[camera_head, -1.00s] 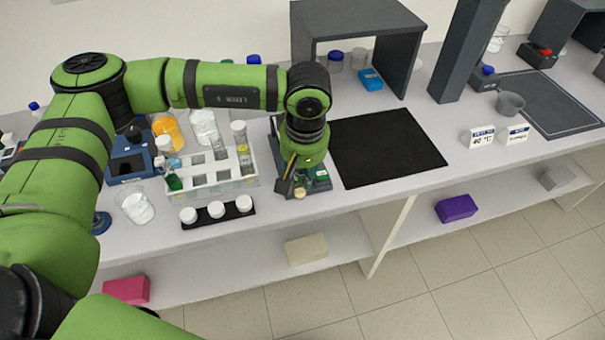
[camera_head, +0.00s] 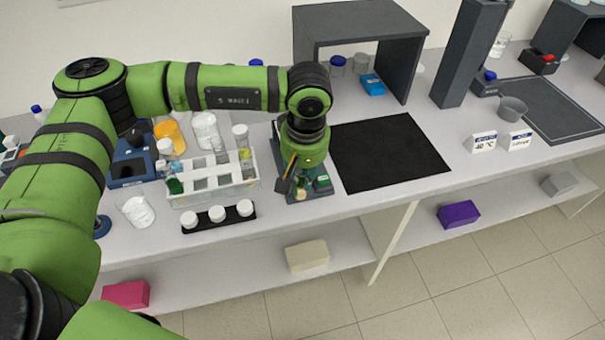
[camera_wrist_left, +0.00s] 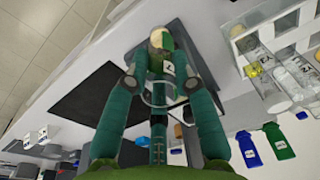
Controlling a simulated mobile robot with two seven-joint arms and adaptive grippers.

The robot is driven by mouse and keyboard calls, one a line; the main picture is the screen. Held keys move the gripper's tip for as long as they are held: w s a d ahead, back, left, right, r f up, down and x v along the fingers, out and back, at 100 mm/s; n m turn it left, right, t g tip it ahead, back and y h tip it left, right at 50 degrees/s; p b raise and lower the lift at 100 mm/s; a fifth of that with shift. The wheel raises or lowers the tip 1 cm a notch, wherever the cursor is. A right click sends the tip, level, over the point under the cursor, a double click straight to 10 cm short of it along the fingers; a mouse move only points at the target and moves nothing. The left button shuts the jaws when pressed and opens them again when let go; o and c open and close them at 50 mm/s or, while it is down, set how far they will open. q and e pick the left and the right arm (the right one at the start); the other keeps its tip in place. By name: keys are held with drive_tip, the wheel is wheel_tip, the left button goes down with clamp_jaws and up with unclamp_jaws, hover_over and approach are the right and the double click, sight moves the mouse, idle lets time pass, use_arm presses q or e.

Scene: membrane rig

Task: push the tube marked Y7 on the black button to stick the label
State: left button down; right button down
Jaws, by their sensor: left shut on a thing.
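My left gripper (camera_head: 297,184) points down over a small dark labelling device (camera_head: 318,190) at the bench's front edge. In the left wrist view its teal fingers (camera_wrist_left: 160,72) are shut on a tube, seen as a green piece with a small white label (camera_wrist_left: 168,68); the label's writing is too small to read surely. A round cream part (camera_wrist_left: 159,37) shows just beyond the fingertips, at the device. The black button is not distinguishable; the gripper and tube cover that area. I cannot tell whether the tube touches it. My right gripper is not in view.
A white tube rack (camera_head: 217,190) with several tubes stands just left of the device. In front of it is a black strip with white caps (camera_head: 217,214). A beaker (camera_head: 136,208) stands further left. A black mat (camera_head: 388,150) lies clear on the right.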

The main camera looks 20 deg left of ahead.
use_arm(q)
drive_tip(key=shift+r, duration=0.1)
drive_tip(key=s+d+r+p, duration=0.1)
drive_tip(key=s+d+r, duration=0.1)
drive_tip(key=r, duration=0.3)
drive_tip(key=shift+s+d, duration=0.15)
drive_tip(key=shift+s, duration=0.55)
drive_tip(key=shift+f, duration=0.15)
